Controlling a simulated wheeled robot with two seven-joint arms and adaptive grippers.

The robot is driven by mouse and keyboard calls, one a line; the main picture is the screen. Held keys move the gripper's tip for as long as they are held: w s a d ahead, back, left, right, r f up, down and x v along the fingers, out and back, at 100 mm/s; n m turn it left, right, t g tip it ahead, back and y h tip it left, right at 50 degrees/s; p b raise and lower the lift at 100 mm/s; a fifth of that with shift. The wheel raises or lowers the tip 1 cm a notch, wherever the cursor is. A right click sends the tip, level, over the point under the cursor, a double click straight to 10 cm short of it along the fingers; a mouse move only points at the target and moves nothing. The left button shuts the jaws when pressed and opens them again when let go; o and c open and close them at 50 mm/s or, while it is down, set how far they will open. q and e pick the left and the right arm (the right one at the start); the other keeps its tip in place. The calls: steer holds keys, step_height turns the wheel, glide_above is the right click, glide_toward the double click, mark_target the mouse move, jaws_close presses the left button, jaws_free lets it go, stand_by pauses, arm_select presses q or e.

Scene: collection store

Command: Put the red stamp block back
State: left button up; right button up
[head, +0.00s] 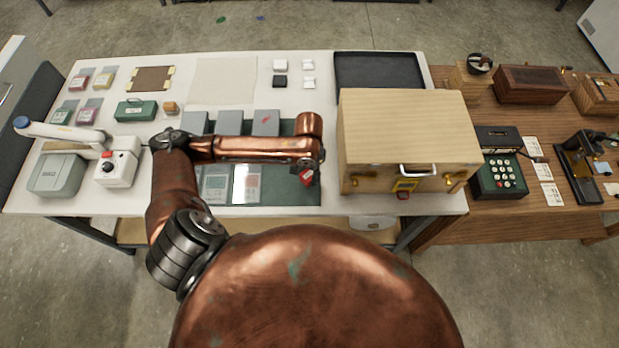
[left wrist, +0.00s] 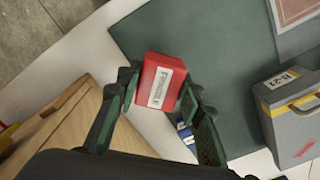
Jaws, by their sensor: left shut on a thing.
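The red stamp block (left wrist: 160,82) has a white label reading FRAGILE and sits between the two dark green fingers of my left gripper (left wrist: 160,105) in the left wrist view. The gripper is shut on it. In the head view the red block (head: 307,178) shows below the end of my left arm, over the right edge of the dark green mat (head: 308,196), just left of the wooden cabinet (head: 410,130). My left gripper is mostly hidden there by my own arm. A blue-and-white item (left wrist: 186,133) shows partly behind a finger. My right gripper is not in view.
Several coloured blocks (head: 80,82) stand on clear pads at the far left. Grey boxes (head: 230,121) stand on the mat. A black tray (head: 376,70) lies behind the cabinet. A white lamp-like device (head: 115,168) stands at the left front.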

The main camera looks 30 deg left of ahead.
mark_target(310, 178)
arm_select(q)
steer(key=shift+w+f, duration=0.4)
steer(key=shift+f, duration=1.55)
steer(key=shift+f, duration=0.15)
steer(key=o, duration=0.9)
step_height(310, 178, up, 12)
steer(key=shift+r, duration=0.15)
